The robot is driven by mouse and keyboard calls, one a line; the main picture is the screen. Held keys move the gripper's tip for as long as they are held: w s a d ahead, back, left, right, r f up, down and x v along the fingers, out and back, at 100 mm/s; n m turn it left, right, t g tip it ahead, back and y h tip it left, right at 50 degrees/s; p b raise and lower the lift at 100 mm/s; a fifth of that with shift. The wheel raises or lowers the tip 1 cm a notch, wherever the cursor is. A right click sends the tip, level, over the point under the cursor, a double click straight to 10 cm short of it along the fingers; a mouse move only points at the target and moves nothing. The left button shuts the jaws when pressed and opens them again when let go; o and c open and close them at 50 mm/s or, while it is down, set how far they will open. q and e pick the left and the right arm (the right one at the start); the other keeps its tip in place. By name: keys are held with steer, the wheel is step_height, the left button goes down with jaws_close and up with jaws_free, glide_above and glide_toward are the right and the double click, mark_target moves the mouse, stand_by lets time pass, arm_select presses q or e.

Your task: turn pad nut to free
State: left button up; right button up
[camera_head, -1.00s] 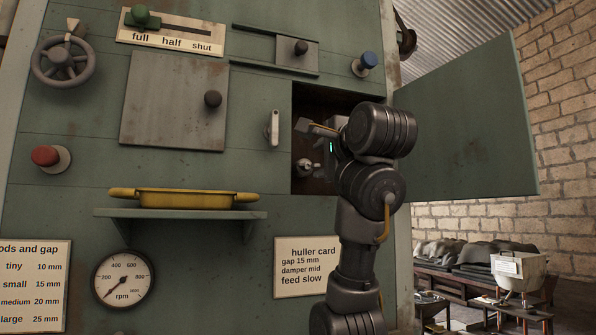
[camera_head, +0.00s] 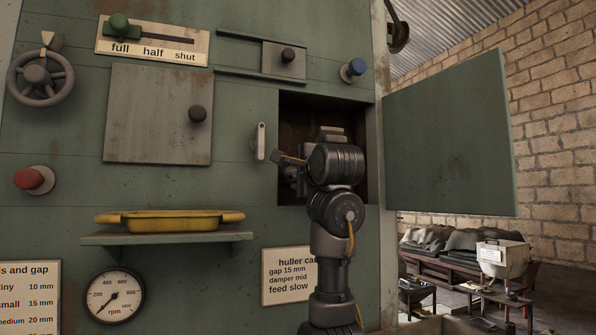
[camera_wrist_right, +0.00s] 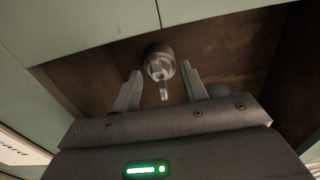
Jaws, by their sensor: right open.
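The pad nut (camera_wrist_right: 160,68) is a grey metal fitting with a small lever or wing, inside an open compartment (camera_head: 300,108) in the green machine front. In the right wrist view it stands out from the brown back wall. My right gripper (camera_wrist_right: 158,88) is open, its two fingers to either side of the nut; I cannot tell whether they touch it. In the head view my right arm reaches into the compartment and mostly hides the nut and the gripper (camera_head: 290,172). My left gripper is not in view.
An open green door (camera_head: 450,135) hangs to the right of the compartment. A white latch handle (camera_head: 260,141) is left of the opening. A yellow tray (camera_head: 170,221) rests on a shelf below left. The huller card (camera_head: 288,278) is below.

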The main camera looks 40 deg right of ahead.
steer(key=shift+w, duration=0.1)
steer(key=shift+c, duration=1)
jaws_close()
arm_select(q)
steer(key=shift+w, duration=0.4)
